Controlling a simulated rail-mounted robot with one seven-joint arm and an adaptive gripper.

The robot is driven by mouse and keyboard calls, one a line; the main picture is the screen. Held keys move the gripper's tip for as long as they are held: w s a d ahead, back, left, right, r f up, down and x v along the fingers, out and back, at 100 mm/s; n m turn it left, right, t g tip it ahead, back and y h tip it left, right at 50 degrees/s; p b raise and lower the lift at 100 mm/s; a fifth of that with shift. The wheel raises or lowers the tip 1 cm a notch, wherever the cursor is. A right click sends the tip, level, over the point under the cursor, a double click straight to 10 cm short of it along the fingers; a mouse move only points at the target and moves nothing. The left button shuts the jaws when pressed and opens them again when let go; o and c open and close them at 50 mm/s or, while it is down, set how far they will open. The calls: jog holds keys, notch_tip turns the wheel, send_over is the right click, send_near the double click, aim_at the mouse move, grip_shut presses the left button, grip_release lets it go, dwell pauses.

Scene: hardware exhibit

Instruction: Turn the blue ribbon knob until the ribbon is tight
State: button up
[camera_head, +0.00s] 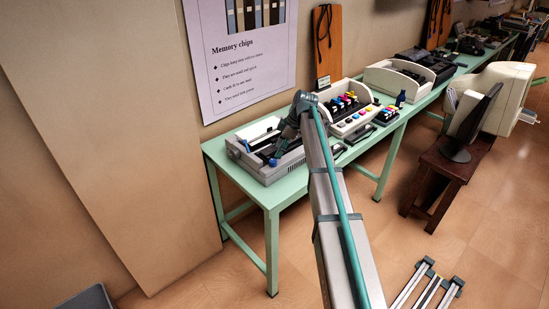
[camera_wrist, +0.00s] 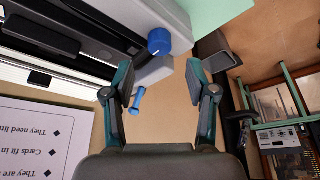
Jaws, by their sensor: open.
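A grey printer-like machine (camera_head: 262,166) sits at the near end of the green table. A blue faceted knob (camera_wrist: 159,41) sticks out from its end in the wrist view, beyond my fingertips and roughly centred between them. A smaller blue handle-like part (camera_wrist: 138,97) shows nearer the left finger. In the head view one blue round part (camera_head: 272,162) shows on the machine's front. Which blue part is the ribbon knob I cannot tell for sure. My gripper (camera_wrist: 158,82) is open, with nothing between its pads; in the head view my arm partly covers it. The ribbon's tightness cannot be seen.
A white stand (camera_head: 346,118) with coloured pieces is just right of the machine on the green table (camera_head: 252,193). A "Memory chips" poster (camera_head: 240,60) hangs on the wall behind. A brown stool (camera_head: 447,165) with a monitor stands farther right. Floor in front is mostly clear.

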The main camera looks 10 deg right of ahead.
aim_at(274, 160)
jog(key=shift+p+x, duration=0.65)
jog(key=shift+x, duration=2.35)
grip_shut()
jog(key=shift+m+b, duration=0.3)
jog(key=shift+m, duration=0.1)
